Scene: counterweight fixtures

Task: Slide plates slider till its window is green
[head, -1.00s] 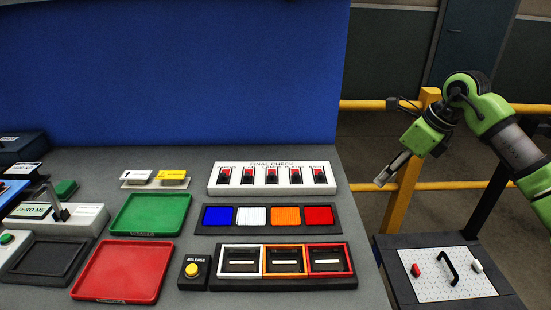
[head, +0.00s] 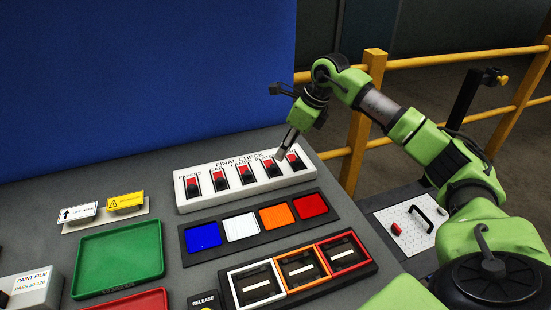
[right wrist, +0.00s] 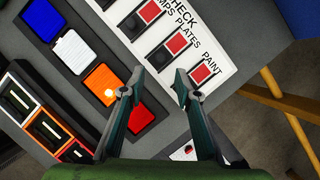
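The white final check panel (head: 215,205) has a row of black sliders with red windows. The plates slider (head: 272,169) is second from the right; its window is red. In the right wrist view the plates slider (right wrist: 176,43) shows its red window beside the PLATES label, with the paint slider (right wrist: 200,74) next to it, also red. My right gripper (head: 281,156) is over the panel's right part, near the plates and paint sliders. In the right wrist view my right gripper (right wrist: 159,78) has its fingers apart with nothing between them. Contact cannot be told. My left gripper is out of view.
In front of the panel lies a black strip with blue, white, orange and red tiles (head: 241,227). Nearer is a fixture of framed slots (head: 300,269). A green tray (head: 120,258) is at left. A yellow railing (head: 357,140) stands beyond the table's right edge.

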